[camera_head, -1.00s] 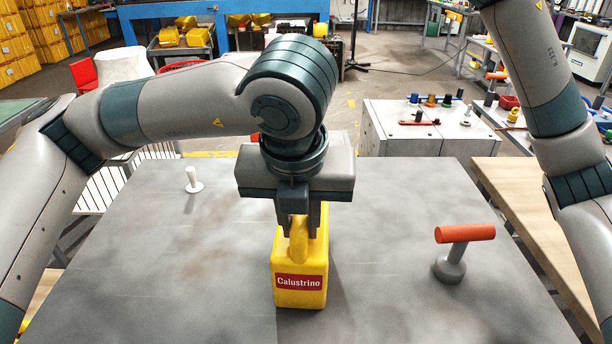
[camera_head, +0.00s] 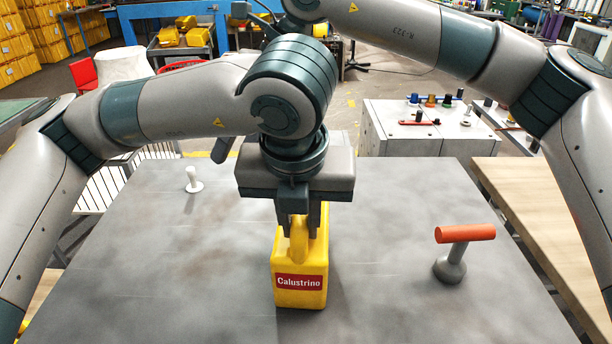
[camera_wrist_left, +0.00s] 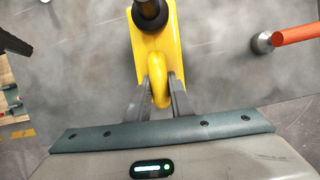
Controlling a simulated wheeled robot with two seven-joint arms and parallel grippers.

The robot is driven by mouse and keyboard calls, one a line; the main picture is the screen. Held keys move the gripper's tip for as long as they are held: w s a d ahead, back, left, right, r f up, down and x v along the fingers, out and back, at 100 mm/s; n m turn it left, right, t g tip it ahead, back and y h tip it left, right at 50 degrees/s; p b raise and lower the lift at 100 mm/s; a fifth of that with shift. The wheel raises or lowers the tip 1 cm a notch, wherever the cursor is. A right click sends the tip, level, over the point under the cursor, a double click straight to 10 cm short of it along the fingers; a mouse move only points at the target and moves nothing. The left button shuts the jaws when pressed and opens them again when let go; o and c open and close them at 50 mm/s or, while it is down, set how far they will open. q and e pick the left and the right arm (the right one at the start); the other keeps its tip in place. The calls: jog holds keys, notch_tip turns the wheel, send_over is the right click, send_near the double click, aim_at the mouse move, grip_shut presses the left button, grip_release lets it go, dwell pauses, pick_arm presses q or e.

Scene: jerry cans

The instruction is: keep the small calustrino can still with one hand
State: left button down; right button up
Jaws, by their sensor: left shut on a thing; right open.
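The small yellow Calustrino can (camera_head: 301,262) stands upright on the grey table, its red label facing me. It also shows from above in the left wrist view (camera_wrist_left: 155,50), with a dark cap on its neck. My left gripper (camera_head: 299,226) points down and is shut on the can's handle; in the left wrist view its two fingers (camera_wrist_left: 160,98) sit on either side of the handle.
A grey tool with an orange-red crossbar (camera_head: 465,234) stands on the table (camera_head: 390,300) to the right of the can. A small white peg-like piece (camera_head: 193,180) stands at the far left. The table around the can is clear.

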pick_arm(q)
jog(key=shift+f, duration=0.15)
pick_arm(e)
jog(key=d+h, duration=0.2)
jog(key=d, duration=0.1)
jog(key=d+r+h, duration=0.1)
jog(key=d+h, duration=0.1)
jog(key=d, duration=0.2)
jog(key=d+m+h, duration=0.1)
jog(key=d, duration=0.2)
jog(key=shift+s+d+r+h, duration=0.25)
jog(key=shift+s+r+h, duration=0.05)
jog(key=shift+s+h, duration=0.1)
jog(key=shift+f, duration=0.15)
jog(key=shift+f, duration=3.9)
jog(key=c, duration=0.9)
jog(key=shift+r, duration=0.8)
jog(key=shift+r, duration=2.15)
